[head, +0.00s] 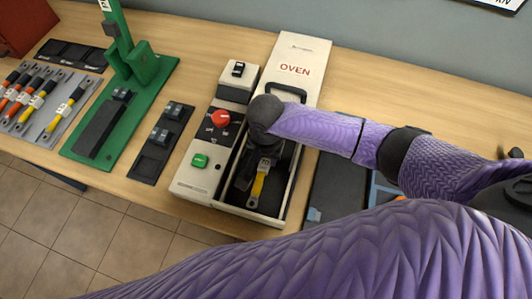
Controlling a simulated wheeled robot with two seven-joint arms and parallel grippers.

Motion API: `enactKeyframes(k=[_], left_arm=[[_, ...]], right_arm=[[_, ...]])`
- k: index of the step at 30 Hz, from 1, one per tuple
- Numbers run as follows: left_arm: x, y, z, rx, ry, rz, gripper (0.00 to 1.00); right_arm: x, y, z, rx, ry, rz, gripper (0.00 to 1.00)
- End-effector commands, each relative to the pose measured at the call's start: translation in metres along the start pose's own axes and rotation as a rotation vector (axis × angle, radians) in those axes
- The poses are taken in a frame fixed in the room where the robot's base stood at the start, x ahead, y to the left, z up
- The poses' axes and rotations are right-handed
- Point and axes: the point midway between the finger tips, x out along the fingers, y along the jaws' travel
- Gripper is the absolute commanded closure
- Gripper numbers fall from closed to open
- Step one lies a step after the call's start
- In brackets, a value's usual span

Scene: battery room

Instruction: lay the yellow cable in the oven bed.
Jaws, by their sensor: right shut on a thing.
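The oven (303,71) is a cream box marked OVEN, with a black handle and an open bed (227,192) at its front. My right gripper (262,164) points down into the bed and is shut on the yellow cable (259,184). The cable's yellow end shows below the fingers, inside the bed's walls. Its upper part is hidden by the gripper, and I cannot tell whether it touches the bed floor. My left gripper is not in view.
A control panel with a red knob (221,118) and green button (200,160) adjoins the bed's left. Further left are a black holder (153,164), a green press (138,66) and a grey rack (22,131) of several cables. A dark tray (335,190) lies right of the oven.

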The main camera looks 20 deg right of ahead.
Motion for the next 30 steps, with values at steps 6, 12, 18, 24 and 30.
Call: enactKeyframes(k=[6,12,18,24,30], left_arm=[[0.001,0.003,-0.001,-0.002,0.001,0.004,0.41],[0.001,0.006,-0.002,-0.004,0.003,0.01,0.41],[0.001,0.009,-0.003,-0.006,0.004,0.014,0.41],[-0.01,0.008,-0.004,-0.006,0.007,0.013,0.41],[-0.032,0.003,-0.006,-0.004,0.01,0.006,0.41]], right_arm=[[0.003,0.0,0.0,-0.001,0.0,-0.001,1.0],[0.004,0.0,0.0,-0.001,0.0,-0.001,0.34],[0.004,0.0,0.0,0.0,0.0,-0.001,0.24],[-0.018,0.0,0.0,-0.001,0.001,-0.002,0.24],[-0.071,0.0,0.0,-0.001,0.001,-0.003,0.24]])
